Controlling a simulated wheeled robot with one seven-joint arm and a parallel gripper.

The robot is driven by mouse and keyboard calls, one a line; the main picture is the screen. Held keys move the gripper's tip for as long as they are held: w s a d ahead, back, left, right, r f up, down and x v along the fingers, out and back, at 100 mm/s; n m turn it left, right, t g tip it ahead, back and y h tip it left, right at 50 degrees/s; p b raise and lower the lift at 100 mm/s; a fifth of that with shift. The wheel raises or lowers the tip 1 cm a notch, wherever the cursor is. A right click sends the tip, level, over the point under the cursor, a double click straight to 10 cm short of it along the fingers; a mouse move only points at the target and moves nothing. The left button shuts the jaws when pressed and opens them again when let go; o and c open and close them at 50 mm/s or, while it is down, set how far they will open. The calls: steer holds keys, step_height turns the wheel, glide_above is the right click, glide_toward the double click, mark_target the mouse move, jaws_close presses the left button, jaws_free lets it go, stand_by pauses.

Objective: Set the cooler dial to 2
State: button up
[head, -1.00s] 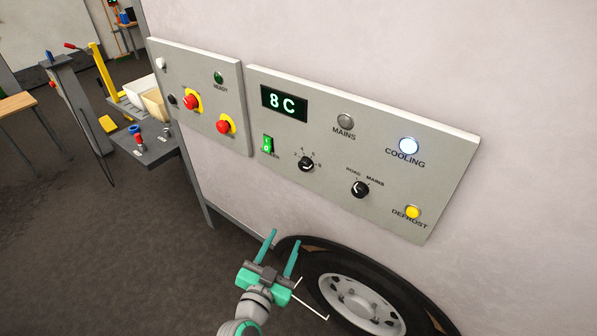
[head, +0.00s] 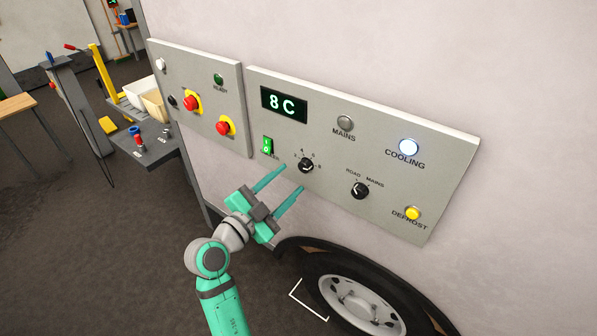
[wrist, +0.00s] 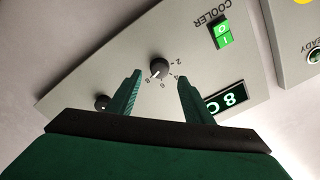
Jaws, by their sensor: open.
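The cooler dial (head: 306,165) is a small black knob on the large grey panel, ringed by marks 2, 4, 6 and 8. In the wrist view the dial (wrist: 159,67) shows a white pointer line aimed toward the 8. My gripper (head: 292,178) is open and empty, its teal fingers pointing at the panel just lower left of the dial. In the wrist view the dial appears between and slightly beyond the fingertips (wrist: 159,77). I see no contact with it.
The display (head: 284,103) reads 8 C. A lit green switch (head: 267,145) is left of the dial; the road/mains knob (head: 360,190) is to its right. A second panel (head: 208,118) with red buttons is further left. A wheel (head: 355,300) is below.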

mark_target(302, 168)
steer(key=shift+x, duration=2.8)
steer(key=c, duration=1.1)
steer(key=shift+o, duration=0.2)
